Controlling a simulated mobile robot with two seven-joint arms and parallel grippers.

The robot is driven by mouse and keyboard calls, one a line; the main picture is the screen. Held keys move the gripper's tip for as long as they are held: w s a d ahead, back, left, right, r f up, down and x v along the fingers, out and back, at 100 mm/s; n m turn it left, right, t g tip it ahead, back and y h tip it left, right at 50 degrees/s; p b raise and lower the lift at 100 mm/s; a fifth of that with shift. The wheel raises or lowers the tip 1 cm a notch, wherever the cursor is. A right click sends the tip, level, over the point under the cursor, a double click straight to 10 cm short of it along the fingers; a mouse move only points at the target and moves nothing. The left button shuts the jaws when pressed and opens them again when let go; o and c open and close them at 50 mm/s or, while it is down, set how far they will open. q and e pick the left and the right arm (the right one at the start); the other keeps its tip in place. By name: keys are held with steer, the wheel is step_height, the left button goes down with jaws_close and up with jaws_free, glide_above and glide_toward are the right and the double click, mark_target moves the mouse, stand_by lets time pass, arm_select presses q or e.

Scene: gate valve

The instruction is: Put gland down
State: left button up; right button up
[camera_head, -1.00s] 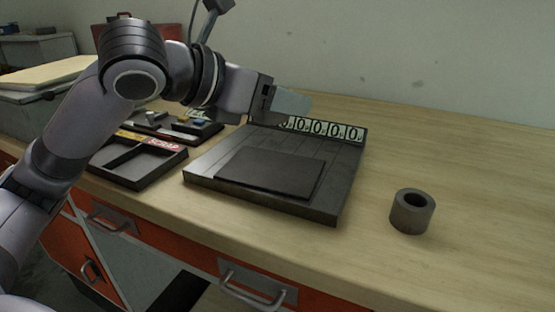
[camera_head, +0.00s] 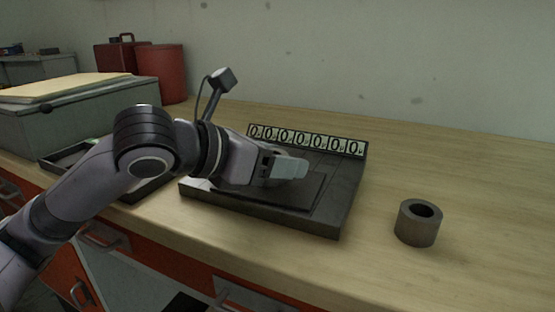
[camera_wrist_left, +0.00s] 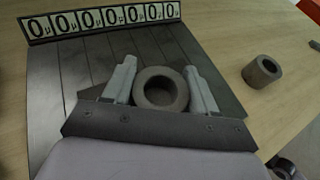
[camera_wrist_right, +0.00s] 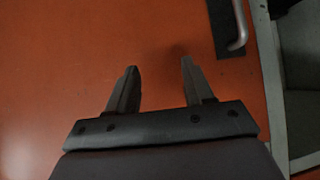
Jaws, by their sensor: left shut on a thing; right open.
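My left gripper (camera_head: 290,168) is over the dark slab (camera_head: 345,205) with the numbered strip at its back edge. In the left wrist view, the left gripper (camera_wrist_left: 162,85) is shut on a dark grey ring, the gland (camera_wrist_left: 161,103), with a finger on each side. The gland's hole faces the camera. My right gripper (camera_wrist_right: 158,85) is open and empty, facing an orange-red panel.
A second grey hollow cylinder (camera_head: 418,226) stands upright on the wooden bench (camera_head: 480,215) right of the slab, also in the left wrist view (camera_wrist_left: 261,72). A dark tray is partly behind my left arm. A grey box (camera_head: 70,122) stands at left.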

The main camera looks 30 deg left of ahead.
arm_select(q)
steer(key=shift+f, duration=0.1)
steer(key=o, duration=1.5)
steer(key=shift+c, duration=0.2)
steer(key=shift+s+r, duration=0.1)
steer(key=shift+r, duration=0.1)
steer(key=shift+s+a+r, duration=0.1)
steer(key=shift+s+a, duration=0.1)
steer(key=shift+s, duration=0.05)
steer(key=b+v, duration=0.1)
steer(key=v, duration=0.7)
steer(key=shift+s, duration=0.25)
steer(key=b+v, duration=0.2)
steer(key=shift+s+a+r, duration=0.15)
steer(key=shift+s+r, duration=0.1)
